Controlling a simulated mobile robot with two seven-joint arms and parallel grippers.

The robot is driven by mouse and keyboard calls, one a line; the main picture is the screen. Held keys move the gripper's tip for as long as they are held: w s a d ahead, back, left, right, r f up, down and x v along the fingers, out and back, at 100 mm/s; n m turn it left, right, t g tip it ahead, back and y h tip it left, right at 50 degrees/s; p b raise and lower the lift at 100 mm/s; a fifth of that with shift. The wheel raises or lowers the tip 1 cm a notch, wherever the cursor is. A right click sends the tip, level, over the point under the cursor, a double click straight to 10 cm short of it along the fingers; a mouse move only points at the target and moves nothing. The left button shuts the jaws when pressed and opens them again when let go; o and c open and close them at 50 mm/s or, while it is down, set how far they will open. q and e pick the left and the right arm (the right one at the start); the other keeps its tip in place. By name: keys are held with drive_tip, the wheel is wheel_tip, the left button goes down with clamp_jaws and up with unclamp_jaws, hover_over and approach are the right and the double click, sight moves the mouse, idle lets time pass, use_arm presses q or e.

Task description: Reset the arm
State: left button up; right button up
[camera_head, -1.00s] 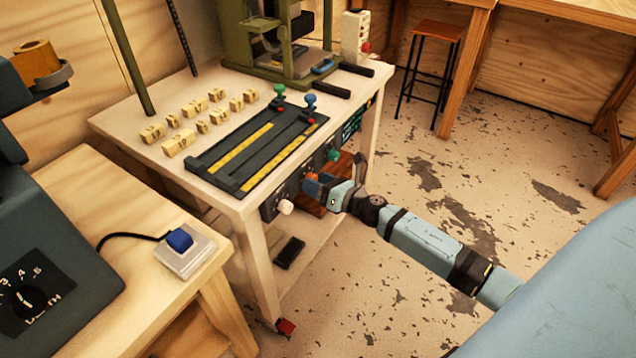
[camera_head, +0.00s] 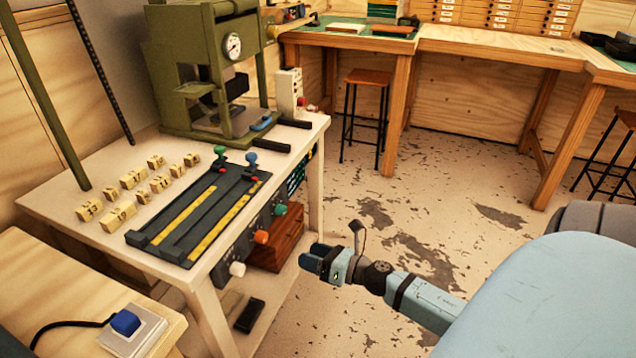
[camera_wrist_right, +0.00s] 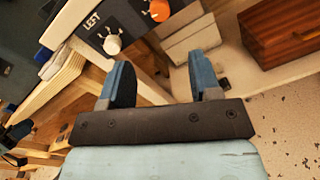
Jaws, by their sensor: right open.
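My right gripper (camera_head: 318,260) is in front of the white table's front side in the head view, clear of the knobs. In the right wrist view its two blue fingers (camera_wrist_right: 160,82) are apart, with nothing between them. A white knob (camera_head: 237,269), an orange knob (camera_head: 261,237) and a green knob (camera_head: 280,209) sit on the table's front panel. The white knob (camera_wrist_right: 112,44) beside the word LEFT and the orange knob (camera_wrist_right: 158,10) also show in the right wrist view.
The white table (camera_head: 60,195) carries a green press (camera_head: 215,60), a dark slider panel (camera_head: 200,215) and several small labelled blocks (camera_head: 132,180). A wooden box (camera_head: 275,250) sits on its lower shelf. A stool (camera_head: 367,78) and workbenches stand behind. Open floor lies right of the table.

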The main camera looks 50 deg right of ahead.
drive_tip(key=shift+s+d, duration=0.25)
drive_tip(key=shift+s, duration=0.35)
drive_tip(key=shift+r, duration=0.1)
